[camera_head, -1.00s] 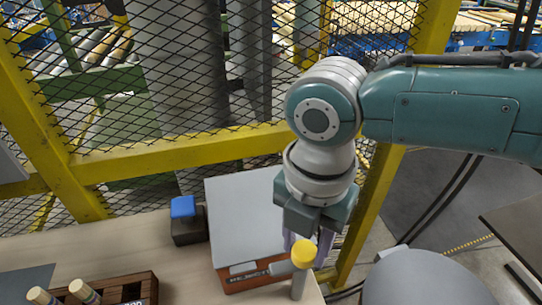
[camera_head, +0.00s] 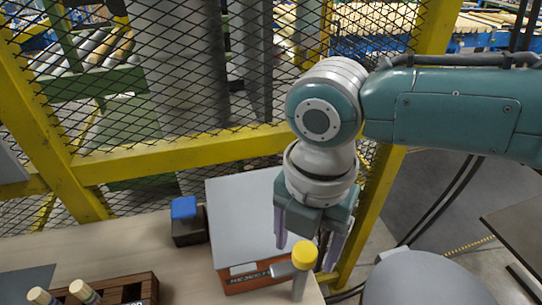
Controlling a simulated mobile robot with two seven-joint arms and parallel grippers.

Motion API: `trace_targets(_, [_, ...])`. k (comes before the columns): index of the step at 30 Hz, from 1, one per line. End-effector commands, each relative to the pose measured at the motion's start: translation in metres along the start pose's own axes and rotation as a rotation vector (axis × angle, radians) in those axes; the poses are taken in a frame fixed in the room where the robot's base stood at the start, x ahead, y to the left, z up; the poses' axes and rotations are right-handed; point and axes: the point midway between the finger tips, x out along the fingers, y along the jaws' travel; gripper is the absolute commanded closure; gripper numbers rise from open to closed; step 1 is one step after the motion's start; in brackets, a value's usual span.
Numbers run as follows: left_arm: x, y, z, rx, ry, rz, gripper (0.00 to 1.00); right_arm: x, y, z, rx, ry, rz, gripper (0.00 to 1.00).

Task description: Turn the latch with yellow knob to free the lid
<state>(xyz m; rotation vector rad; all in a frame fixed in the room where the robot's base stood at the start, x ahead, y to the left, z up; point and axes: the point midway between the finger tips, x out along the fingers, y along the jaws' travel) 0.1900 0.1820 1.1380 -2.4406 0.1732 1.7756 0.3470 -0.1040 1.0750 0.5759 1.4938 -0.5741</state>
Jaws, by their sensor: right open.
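The latch (camera_head: 284,269) has a yellow knob (camera_head: 304,253) on a grey post at the front right corner of a box. The box has a grey lid (camera_head: 240,215) and an orange-brown front (camera_head: 250,284) with partly hidden lettering. The latch's grey arm lies across the front edge of the lid, which is closed. My right gripper (camera_head: 308,255) is open and points down, with its two fingers on either side of the knob as seen from here. I cannot tell whether the fingers touch it. My left gripper is not in view.
A dark block with a blue top (camera_head: 185,215) stands left of the box. A wooden rack (camera_head: 120,288) with several pegs is at the front left. A yellow-framed mesh fence (camera_head: 180,155) runs behind the table. Bare tabletop (camera_head: 120,240) lies to the left.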

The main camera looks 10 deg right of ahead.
Motion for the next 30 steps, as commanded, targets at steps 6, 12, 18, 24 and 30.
trace_targets(6, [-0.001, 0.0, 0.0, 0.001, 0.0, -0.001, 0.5, -0.008, 0.0, 0.001, 0.0, -0.001, 0.001, 0.26])
trace_targets(12, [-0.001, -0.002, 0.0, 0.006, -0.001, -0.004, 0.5, -0.045, 0.001, 0.001, -0.001, -0.002, 0.005, 0.26])
trace_targets(18, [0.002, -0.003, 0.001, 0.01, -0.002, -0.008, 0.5, -0.082, 0.001, 0.001, -0.001, -0.003, 0.004, 0.26])
trace_targets(24, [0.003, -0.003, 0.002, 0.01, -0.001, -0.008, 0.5, -0.098, 0.0, 0.0, 0.0, -0.001, 0.001, 0.26])
trace_targets(30, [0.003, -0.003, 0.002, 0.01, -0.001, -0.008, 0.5, -0.1, 0.0, 0.0, 0.0, 0.0, 0.0, 0.26])
